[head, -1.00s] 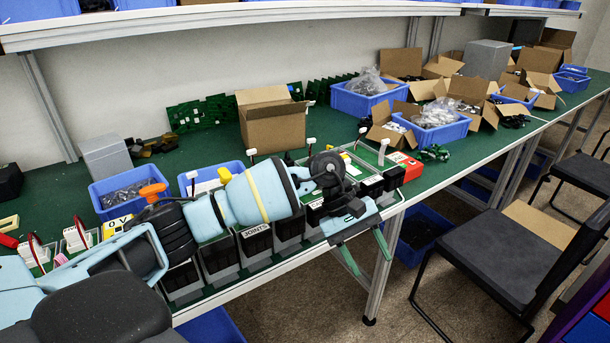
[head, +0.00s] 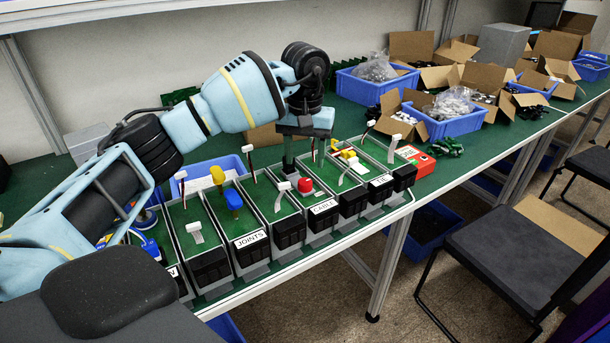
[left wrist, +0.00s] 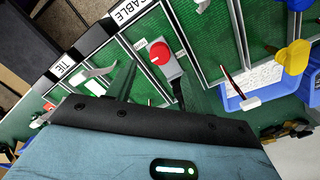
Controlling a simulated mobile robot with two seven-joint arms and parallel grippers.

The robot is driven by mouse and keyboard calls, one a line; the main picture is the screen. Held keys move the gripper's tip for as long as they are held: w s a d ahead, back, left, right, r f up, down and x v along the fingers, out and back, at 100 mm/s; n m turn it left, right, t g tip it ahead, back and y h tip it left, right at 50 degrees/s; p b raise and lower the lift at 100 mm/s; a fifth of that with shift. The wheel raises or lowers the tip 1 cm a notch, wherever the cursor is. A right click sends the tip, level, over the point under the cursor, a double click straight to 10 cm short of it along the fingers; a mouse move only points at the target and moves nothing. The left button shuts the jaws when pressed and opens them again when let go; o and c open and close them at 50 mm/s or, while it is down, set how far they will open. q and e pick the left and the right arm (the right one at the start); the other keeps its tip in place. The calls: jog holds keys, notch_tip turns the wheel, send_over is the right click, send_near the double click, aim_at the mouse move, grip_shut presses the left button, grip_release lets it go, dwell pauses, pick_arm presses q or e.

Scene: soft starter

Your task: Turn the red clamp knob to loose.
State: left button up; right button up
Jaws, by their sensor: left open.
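The red clamp knob (head: 305,185) is a small round knob on a tray of the bench module labelled CABLE (head: 323,207). In the left wrist view, the knob (left wrist: 159,52) sits on a grey base and bears a white mark. My left gripper (head: 304,161) points down just behind and above the knob, open and empty. In the left wrist view, its dark fingers (left wrist: 157,86) lie on either side of the knob's base, apart from the knob. My right gripper is in neither view.
Yellow parts (head: 349,157) and white levers stand to the right. A red box (head: 416,160) sits at the module's right end. Blue bins and cardboard boxes fill the back right.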

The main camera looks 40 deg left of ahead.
aim_at(305, 181)
pick_arm(q)
notch_tip(305, 181, down, 5)
jog(key=shift+r, duration=0.1)
jog(key=shift+f, duration=0.7)
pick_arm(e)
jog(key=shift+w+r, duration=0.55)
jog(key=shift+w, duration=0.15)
pick_arm(q)
jog(key=c, duration=1)
